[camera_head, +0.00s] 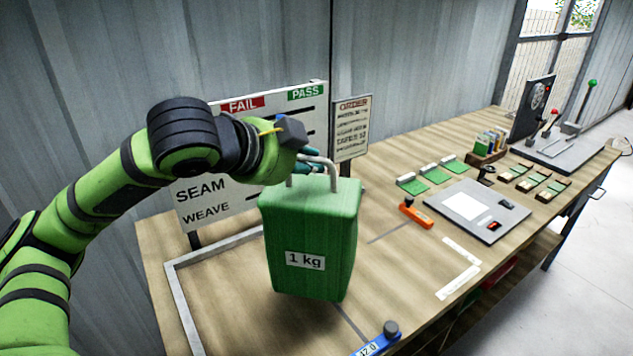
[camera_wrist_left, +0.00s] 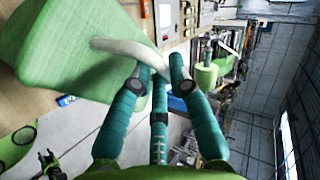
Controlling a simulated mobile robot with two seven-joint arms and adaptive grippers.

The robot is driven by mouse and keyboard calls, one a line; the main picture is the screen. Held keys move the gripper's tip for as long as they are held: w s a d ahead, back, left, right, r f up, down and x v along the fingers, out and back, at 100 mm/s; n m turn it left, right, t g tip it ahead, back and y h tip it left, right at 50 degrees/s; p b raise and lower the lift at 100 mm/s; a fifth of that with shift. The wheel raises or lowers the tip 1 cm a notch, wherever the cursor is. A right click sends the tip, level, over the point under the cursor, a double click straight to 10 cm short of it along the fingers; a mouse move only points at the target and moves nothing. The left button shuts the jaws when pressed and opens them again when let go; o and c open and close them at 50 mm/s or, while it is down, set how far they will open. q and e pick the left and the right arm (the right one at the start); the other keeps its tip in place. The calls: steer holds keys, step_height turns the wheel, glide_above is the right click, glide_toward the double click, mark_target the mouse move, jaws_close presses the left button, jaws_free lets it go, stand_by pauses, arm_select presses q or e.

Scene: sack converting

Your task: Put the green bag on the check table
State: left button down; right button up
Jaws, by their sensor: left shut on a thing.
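The green bag (camera_head: 310,235), with a "1 kg" label and pale handles, hangs upright in front of the wooden check table (camera_head: 395,265) in the head view. My left gripper (camera_head: 312,160) is above the bag and shut on one of its handles. In the left wrist view, the teal fingers of the gripper (camera_wrist_left: 160,72) close around the pale handle, and the bag (camera_wrist_left: 65,50) fills the upper left. The bag hides part of the table. I cannot tell whether its bottom touches the tabletop. My right gripper is not in the head view.
A FAIL/PASS board (camera_head: 255,110) and an order sign (camera_head: 352,128) stand behind the bag. A metal edging (camera_head: 180,305) lies on the table at left. A blue tool (camera_head: 377,342), an orange tool (camera_head: 416,213) and a grey scale-like plate (camera_head: 470,208) lie to the right.

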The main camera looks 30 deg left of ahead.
arm_select(q)
steer(key=w+a+f, duration=0.1)
steer(key=a, duration=0.1)
steer(key=w+a+f, duration=0.1)
steer(key=a+f, duration=0.1)
steer(key=a, duration=0.1)
steer(key=w+a+f, duration=0.1)
steer(key=a, duration=0.1)
steer(key=shift+w+a+f, duration=0.25)
steer(key=shift+w+a, duration=0.05)
steer(key=shift+w, duration=0.05)
steer(key=shift+f+b, duration=0.3)
steer(key=shift+f, duration=1.75)
steer(key=c, duration=1.3)
jaws_free()
steer(key=shift+f, duration=0.25)
steer(key=shift+o, duration=0.6)
steer(key=shift+s+d, duration=0.1)
steer(key=b+v, duration=0.2)
steer(key=v, duration=1)
steer(key=shift+r, duration=0.2)
